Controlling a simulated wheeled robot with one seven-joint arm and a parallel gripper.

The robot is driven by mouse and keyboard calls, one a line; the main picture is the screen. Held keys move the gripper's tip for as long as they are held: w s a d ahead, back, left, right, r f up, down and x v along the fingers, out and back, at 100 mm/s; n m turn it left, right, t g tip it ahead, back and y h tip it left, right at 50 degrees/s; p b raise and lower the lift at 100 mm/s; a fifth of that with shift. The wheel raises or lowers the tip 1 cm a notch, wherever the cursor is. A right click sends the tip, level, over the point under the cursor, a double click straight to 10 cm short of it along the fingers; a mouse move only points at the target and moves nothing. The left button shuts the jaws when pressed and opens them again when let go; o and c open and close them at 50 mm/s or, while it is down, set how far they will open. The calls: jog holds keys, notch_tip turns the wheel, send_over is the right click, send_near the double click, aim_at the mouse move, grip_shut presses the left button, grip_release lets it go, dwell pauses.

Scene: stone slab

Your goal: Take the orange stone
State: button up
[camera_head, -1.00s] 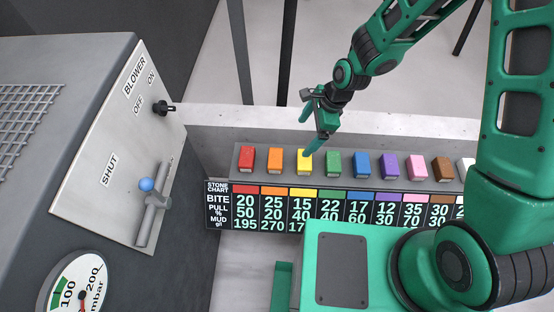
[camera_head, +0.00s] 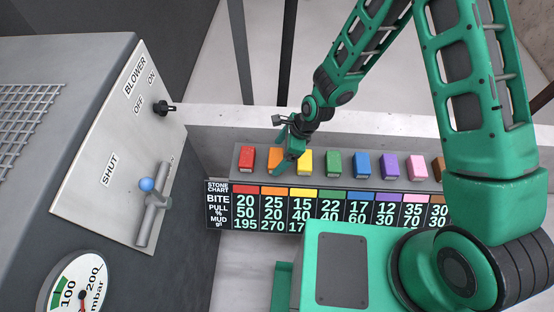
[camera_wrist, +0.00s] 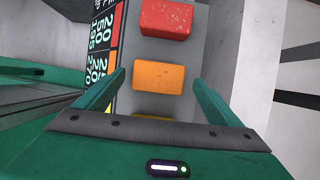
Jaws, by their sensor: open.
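The orange stone (camera_head: 275,155) sits on the grey slab between the red stone (camera_head: 247,157) and the yellow stone (camera_head: 305,161). My gripper (camera_head: 282,168) is over the orange stone's right side in the head view and partly hides it. In the wrist view the orange stone (camera_wrist: 158,77) lies between and just beyond the two open fingers (camera_wrist: 155,88). The fingers are apart and hold nothing. I cannot tell the exact height of the fingertips above the stone.
A row of other coloured stones continues right along the slab, including a green stone (camera_head: 334,162) and a blue stone (camera_head: 362,164). A stone chart (camera_head: 290,210) runs along the front. A grey panel with a blower knob (camera_head: 163,107) and a blue-tipped lever (camera_head: 150,200) stands left.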

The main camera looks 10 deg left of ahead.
aim_at(276, 157)
jog(key=shift+x, duration=1.65)
jog(key=shift+s, duration=0.1)
jog(key=c, duration=1.3)
jog(key=shift+r, duration=0.15)
